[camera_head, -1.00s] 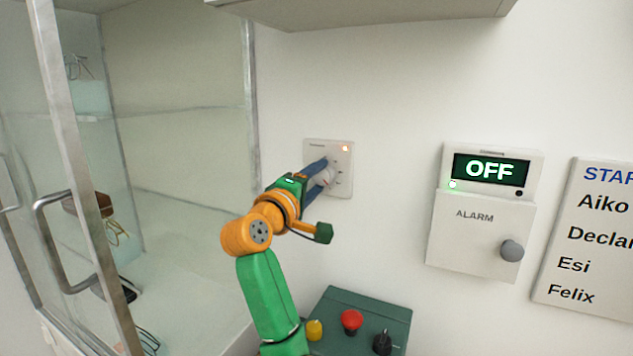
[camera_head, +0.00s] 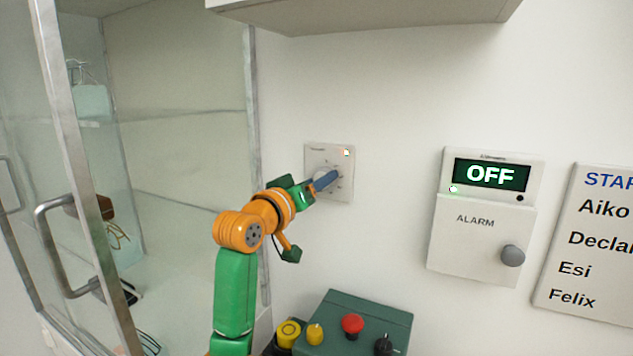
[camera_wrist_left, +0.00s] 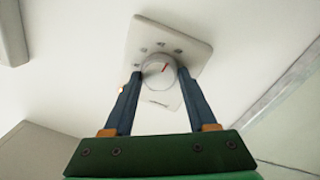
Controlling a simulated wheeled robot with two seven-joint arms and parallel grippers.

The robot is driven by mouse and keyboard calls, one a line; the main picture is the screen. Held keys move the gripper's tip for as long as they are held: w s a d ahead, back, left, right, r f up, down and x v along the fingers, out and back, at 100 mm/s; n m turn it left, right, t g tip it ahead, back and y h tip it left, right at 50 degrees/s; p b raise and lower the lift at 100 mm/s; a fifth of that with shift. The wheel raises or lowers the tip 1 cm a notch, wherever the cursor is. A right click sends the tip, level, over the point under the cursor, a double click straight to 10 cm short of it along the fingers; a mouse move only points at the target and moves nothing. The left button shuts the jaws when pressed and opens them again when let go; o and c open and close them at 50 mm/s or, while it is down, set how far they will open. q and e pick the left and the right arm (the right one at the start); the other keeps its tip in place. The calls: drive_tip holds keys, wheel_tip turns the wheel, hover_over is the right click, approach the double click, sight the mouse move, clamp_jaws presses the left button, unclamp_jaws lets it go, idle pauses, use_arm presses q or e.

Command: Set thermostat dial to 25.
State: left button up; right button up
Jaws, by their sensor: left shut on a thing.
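The thermostat (camera_head: 345,191) is a pale square plate on the wall, with a small lit orange light at its upper right. Its round white dial (camera_wrist_left: 155,78) shows in the left wrist view, with a red pointer mark on its face and small numbers around it that are too small to read. My left gripper (camera_head: 334,178) is at the plate, its blue fingers partly hiding the dial in the head view. In the left wrist view, the left gripper (camera_wrist_left: 161,72) has one finger on each side of the dial, shut on it. My right gripper is not in view.
An alarm box (camera_head: 475,242) reading OFF, with a grey knob, is on the wall to the right. A green control box (camera_head: 350,305) with red, yellow and black controls stands below. A glass cabinet (camera_head: 180,150) with a metal-framed door is at left. A shelf overhangs above.

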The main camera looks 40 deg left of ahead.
use_arm(q)
drive_tip(key=shift+r+m, duration=0.25)
drive_tip(key=shift+m, duration=0.95)
drive_tip(key=o, duration=1.4)
drive_tip(key=shift+c, duration=0.2)
drive_tip(key=shift+w+f, duration=0.1)
drive_tip(key=shift+f, duration=0.05)
